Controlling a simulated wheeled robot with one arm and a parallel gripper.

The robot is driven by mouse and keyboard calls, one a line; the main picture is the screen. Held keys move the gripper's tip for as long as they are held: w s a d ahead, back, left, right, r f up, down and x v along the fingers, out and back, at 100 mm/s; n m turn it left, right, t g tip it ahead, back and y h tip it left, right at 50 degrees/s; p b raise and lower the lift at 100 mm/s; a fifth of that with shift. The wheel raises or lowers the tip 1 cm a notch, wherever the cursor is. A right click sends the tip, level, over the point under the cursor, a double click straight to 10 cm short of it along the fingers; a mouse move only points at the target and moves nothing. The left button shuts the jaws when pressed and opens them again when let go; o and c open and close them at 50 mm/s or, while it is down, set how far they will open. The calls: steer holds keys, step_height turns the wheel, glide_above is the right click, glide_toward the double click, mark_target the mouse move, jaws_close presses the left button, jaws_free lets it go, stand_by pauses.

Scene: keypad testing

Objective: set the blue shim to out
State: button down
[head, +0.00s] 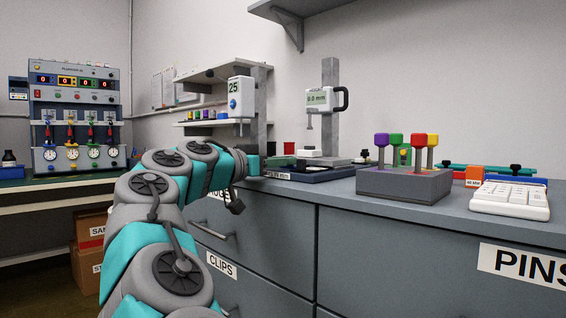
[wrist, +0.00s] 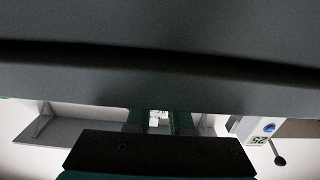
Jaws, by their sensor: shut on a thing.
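My gripper shows in the wrist view (wrist: 158,122) as two dark green fingers with a narrow gap, close to a broad dark grey surface. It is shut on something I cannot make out. A pale thing shows in the gap; I cannot tell whether it is held or lies beyond. In the head view the fingers are hidden at the end of my arm, by the counter's front edge. I cannot pick out the blue shim for certain in either view.
A grey block (head: 404,185) with coloured-topped pins and a white keypad (head: 510,201) stand on the counter at right. A press with a display (head: 318,98) stands behind. A device marked 25 (head: 241,88) has a blue knob. A drawer handle (head: 213,231) juts out below.

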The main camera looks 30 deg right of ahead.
mark_target(268, 179)
steer(key=v, duration=0.4)
steer(key=shift+b, duration=0.35)
steer(key=c, duration=0.8)
jaws_free()
steer(key=shift+a, duration=0.1)
steer(key=v, duration=0.8)
steer(key=shift+p, duration=0.3)
